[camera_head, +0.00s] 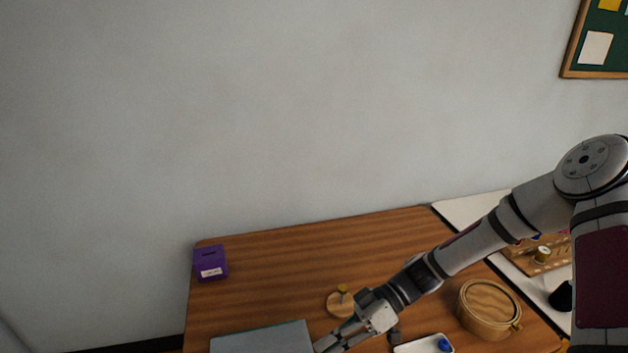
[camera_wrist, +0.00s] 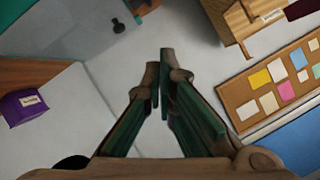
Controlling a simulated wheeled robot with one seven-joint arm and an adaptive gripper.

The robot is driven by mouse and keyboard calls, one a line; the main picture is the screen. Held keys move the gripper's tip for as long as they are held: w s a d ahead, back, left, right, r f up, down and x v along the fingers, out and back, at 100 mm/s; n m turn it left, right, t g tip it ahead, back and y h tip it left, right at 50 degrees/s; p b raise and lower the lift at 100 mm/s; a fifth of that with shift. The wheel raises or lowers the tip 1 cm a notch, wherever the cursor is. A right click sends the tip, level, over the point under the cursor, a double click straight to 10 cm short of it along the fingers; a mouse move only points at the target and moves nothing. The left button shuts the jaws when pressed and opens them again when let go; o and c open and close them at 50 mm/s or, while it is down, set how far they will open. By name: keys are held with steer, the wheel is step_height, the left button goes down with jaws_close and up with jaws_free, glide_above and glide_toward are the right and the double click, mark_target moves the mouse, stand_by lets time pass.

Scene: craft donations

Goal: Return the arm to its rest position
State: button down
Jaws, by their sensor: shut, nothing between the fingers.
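My arm reaches in from the right in the head view, over the wooden table (camera_head: 300,262). My gripper (camera_head: 325,344) is low at the bottom edge there, close to a grey flat-topped thing (camera_head: 262,340). In the wrist view my gripper (camera_wrist: 160,72) shows with its two fingers close together at the tips, and nothing is held between them. The bottom edge of the head view cuts off what lies below the fingertips.
A purple box (camera_head: 210,263) stands at the table's left. A round wooden piece (camera_head: 338,306), a white tray (camera_head: 420,346) with a blue item and a round wooden box (camera_head: 488,309) lie near my arm. A white-topped table (camera_head: 465,209) adjoins at right. The table's back middle is clear.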

steer(key=s+d+r+m+t+h, duration=0.3)
steer(key=d+r+m+h, duration=0.4)
steer(key=d+r+h, duration=0.5)
steer(key=s+d+r+m+t, duration=0.2)
steer(key=s+r+m+t, duration=0.2)
steer(key=r, duration=0.4)
steer(key=s+d+r+m+t, duration=0.2)
steer(key=s+r+m, duration=0.3)
steer(key=r, duration=0.4)
steer(key=shift+s+d+r+m+t, duration=0.15)
steer(key=shift+s+m+t, duration=0.25)
steer(key=shift+t, duration=0.5)
